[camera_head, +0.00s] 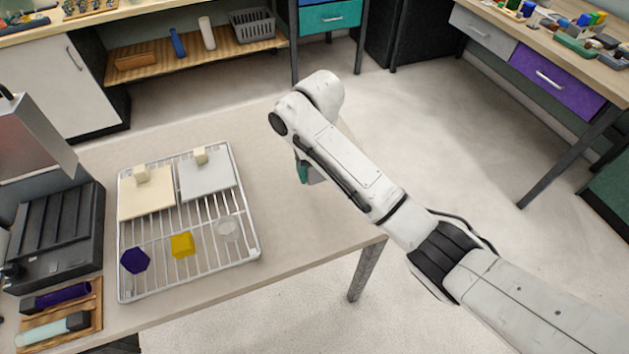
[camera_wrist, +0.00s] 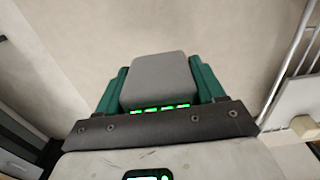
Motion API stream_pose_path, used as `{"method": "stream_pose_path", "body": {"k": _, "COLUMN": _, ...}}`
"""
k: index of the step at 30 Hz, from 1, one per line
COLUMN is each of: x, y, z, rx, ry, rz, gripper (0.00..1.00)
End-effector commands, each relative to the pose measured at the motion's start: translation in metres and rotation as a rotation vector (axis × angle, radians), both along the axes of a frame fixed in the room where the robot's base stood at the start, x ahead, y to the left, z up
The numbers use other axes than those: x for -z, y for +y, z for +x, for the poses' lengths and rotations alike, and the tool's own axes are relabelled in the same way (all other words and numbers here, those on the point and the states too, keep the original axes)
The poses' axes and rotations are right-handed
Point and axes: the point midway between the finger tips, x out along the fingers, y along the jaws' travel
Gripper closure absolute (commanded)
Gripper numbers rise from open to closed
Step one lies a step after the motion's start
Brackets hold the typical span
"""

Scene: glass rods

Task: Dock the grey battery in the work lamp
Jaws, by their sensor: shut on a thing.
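My gripper (camera_wrist: 160,72) has green fingers and is shut on the grey battery (camera_wrist: 158,80), a rounded block with a row of green lights along its near edge. In the head view my gripper (camera_head: 305,172) hangs beyond the right side of the wire rack, mostly hidden behind my arm. The battery is hardly visible there. Only the pale table top shows beyond the battery in the wrist view. I cannot surely pick out the work lamp; a metal hood (camera_head: 32,138) at the left edge is cut off by the frame.
The wire rack (camera_head: 258,240) bears a cream plate (camera_head: 146,202), a grey plate (camera_head: 208,182), a purple hexagon (camera_head: 134,261), a yellow block (camera_head: 182,244) and a clear piece (camera_head: 228,229). A dark ribbed unit (camera_head: 55,240) and wooden rod tray (camera_head: 62,328) stand left. Table right of the rack is clear.

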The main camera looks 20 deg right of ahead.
Motion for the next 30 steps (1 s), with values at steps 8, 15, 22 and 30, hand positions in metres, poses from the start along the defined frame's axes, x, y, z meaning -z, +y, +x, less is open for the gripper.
{"method": "stream_pose_path", "body": {"k": 8, "x": 0.015, "y": 0.001, "z": 0.014, "rx": -0.001, "ry": -0.002, "rz": 0.000, "gripper": 0.75}}
{"method": "stream_pose_path", "body": {"k": 15, "x": 0.042, "y": 0.000, "z": 0.016, "rx": -0.001, "ry": 0.001, "rz": -0.001, "gripper": 0.75}}
{"method": "stream_pose_path", "body": {"k": 22, "x": 0.049, "y": 0.001, "z": 0.017, "rx": -0.001, "ry": -0.002, "rz": 0.000, "gripper": 0.75}}
{"method": "stream_pose_path", "body": {"k": 30, "x": 0.052, "y": 0.001, "z": 0.016, "rx": -0.001, "ry": 0.000, "rz": 0.000, "gripper": 0.29}}
